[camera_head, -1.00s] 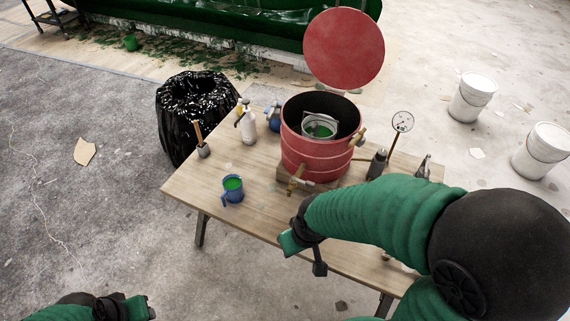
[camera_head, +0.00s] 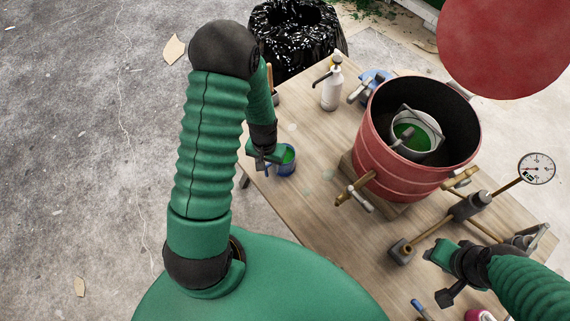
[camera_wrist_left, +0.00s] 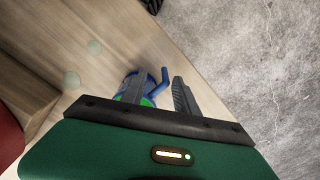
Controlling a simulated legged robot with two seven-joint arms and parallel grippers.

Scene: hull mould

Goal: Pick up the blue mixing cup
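The blue mixing cup (camera_head: 287,168), with green content, stands near the left edge of the wooden table. My left gripper (camera_head: 265,157) reaches down at the cup's left side and partly hides it. In the left wrist view, the gripper's two fingers (camera_wrist_left: 160,92) are apart. One finger overlaps the cup (camera_wrist_left: 152,80) and its handle shows in the gap between the fingers. I cannot tell whether the fingers touch the cup. My right gripper (camera_head: 440,268) is over the table's right part, away from the cup; its finger opening is unclear.
A red pot (camera_head: 400,165) with a metal container inside stands mid-table. A white spray bottle (camera_head: 332,85) stands behind the cup. A pressure gauge (camera_head: 536,168) stands at the right. A black bag-lined bin (camera_head: 290,40) is behind the table.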

